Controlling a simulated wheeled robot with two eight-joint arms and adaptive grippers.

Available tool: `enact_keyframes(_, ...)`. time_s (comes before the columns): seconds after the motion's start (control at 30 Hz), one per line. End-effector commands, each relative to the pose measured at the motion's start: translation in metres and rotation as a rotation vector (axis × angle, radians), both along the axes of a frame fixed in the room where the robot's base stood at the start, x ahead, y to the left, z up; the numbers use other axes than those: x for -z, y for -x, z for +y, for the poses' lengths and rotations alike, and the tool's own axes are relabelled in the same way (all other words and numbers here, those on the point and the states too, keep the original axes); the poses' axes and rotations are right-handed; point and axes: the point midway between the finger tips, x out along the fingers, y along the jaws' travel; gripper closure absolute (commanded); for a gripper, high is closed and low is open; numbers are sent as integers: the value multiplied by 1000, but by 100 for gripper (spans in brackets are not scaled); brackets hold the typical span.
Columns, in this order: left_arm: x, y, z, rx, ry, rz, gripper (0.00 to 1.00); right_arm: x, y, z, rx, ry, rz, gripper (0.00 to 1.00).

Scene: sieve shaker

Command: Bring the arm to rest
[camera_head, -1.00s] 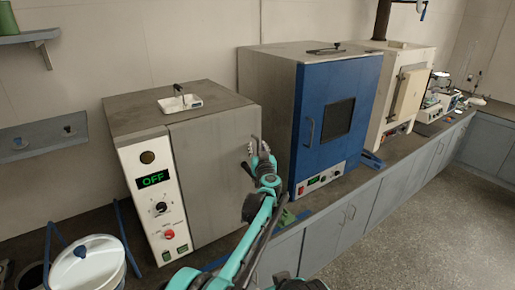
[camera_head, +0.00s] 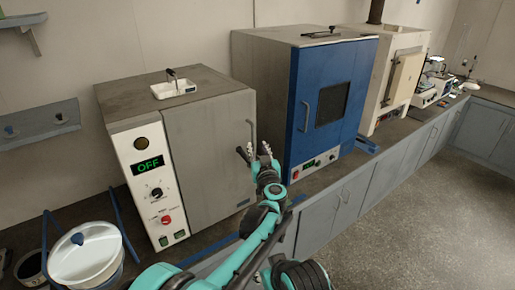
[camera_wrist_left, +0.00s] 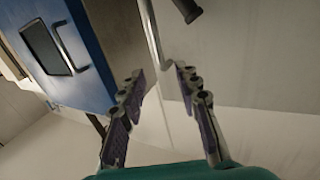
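My left gripper (camera_head: 253,150) is in front of the right edge of the grey oven's door, close to its upright handle (camera_head: 253,131). In the left wrist view the two fingers of the gripper (camera_wrist_left: 160,76) are spread apart with nothing between the pads. A metal rod (camera_wrist_left: 151,32), seemingly that handle, shows just beyond the fingertips; I cannot tell the exact gap. The grey oven (camera_head: 207,142) is shut, and its display reads OFF. My right gripper is not in view.
A blue-doored oven (camera_head: 305,95) stands to the right, also in the left wrist view (camera_wrist_left: 85,65). A white tray (camera_head: 174,89) sits on the grey oven. A lidded white pot (camera_head: 88,258) is at lower left. The floor (camera_head: 430,230) at right is clear.

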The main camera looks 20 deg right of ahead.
Motion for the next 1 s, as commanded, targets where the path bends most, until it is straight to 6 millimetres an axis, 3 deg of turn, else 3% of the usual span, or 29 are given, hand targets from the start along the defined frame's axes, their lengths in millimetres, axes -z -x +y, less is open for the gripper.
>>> enact_keyframes(0.23,-2,-1,3,2,2,-4,67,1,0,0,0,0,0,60)
enact_keyframes(0.37,-24,-2,25,35,15,-36,67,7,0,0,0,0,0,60)
enact_keyframes(0.53,-66,15,86,155,29,-78,67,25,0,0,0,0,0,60)
enact_keyframes(0.67,-71,47,139,252,7,-33,67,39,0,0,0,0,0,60)
enact_keyframes(0.77,-54,80,181,301,-21,53,67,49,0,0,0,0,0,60)
enact_keyframes(0.87,-20,118,227,316,-52,177,67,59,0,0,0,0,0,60)
enact_keyframes(1.0,45,180,294,270,-88,391,67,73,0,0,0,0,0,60)
